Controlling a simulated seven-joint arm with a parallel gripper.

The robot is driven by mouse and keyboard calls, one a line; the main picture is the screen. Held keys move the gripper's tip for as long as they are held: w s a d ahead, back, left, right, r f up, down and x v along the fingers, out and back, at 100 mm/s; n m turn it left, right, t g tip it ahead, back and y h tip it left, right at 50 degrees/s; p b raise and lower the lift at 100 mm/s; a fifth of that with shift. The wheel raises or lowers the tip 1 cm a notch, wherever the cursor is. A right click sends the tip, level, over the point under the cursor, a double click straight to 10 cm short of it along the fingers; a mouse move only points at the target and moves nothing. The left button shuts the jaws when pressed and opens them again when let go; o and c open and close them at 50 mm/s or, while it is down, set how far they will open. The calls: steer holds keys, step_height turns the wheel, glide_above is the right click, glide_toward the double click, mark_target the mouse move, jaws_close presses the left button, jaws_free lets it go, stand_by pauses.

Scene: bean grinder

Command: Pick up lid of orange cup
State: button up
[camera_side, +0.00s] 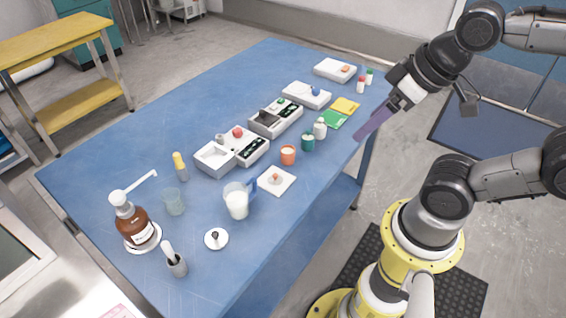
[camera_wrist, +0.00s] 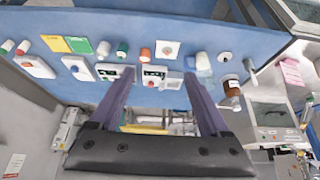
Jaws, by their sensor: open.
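The orange cup (camera_side: 288,155) stands on the blue table near its right edge in the side view, and near the top middle in the wrist view (camera_wrist: 145,53). Its top looks pale; I cannot tell whether a lid sits on it. A white square piece (camera_side: 269,186) with a small orange-brown knob-like part lies just in front of the cup, and shows beside it in the wrist view (camera_wrist: 160,46). My gripper (camera_side: 360,137), with long purple fingers, is open and empty. It is high at the table's right edge, apart from the cup. Both fingers show in the wrist view (camera_wrist: 157,78).
A green cup (camera_side: 308,142) and a whitish bottle (camera_side: 320,129) stand close behind the orange cup. A jug (camera_side: 237,203) with white contents, a brown pump bottle (camera_side: 133,222) and several white devices share the table. The table's left far side is clear.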

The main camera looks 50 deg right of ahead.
stand_by(0.3)
steer(key=m+g, duration=0.6)
steer(key=m, duration=1.2)
glide_above(275, 175)
step_height(275, 175, down, 18)
steer(key=shift+s+r, duration=0.1)
steer(key=shift+r, duration=0.05)
steer(key=shift+f, duration=2.95)
